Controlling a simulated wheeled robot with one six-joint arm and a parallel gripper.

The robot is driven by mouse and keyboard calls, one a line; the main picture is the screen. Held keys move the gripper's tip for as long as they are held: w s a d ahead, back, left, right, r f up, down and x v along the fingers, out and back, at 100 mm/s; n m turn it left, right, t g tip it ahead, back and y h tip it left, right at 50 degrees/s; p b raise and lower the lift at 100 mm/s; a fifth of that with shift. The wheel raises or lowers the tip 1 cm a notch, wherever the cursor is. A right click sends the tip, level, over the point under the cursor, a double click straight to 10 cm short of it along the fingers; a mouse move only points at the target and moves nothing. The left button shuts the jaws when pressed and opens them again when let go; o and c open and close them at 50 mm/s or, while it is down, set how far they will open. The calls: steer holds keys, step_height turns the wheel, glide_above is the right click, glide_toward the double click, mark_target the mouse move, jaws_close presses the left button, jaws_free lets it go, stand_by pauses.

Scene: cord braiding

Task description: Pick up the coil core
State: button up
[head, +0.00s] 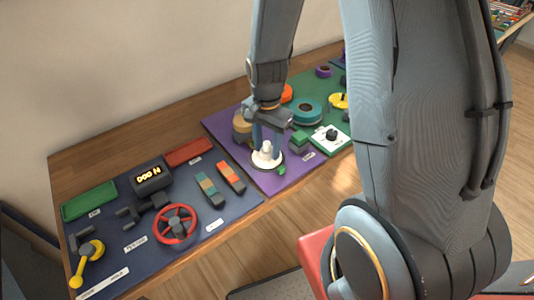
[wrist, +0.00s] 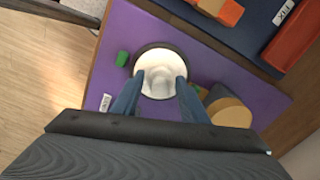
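A white rounded piece (head: 266,157) on a dark round base stands on the purple mat; it is the likely coil core, though no readable label confirms it. It also shows in the wrist view (wrist: 160,76). My gripper (head: 268,145) points down at it, with one blue-grey finger on each side. In the wrist view the gripper (wrist: 160,84) is spread about as wide as the white piece. I cannot see it clamped on the piece. The fingers hide parts of its sides.
A tan cylinder (wrist: 230,112) stands close beside one finger. A small green block (wrist: 122,58) lies on the other side. A teal ring (head: 308,110) and a white plate with a dark knob (head: 331,136) are to the right. A blue mat with a red wheel (head: 175,224) is at left.

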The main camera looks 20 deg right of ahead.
steer(key=c, duration=0.7)
steer(key=shift+r, duration=0.1)
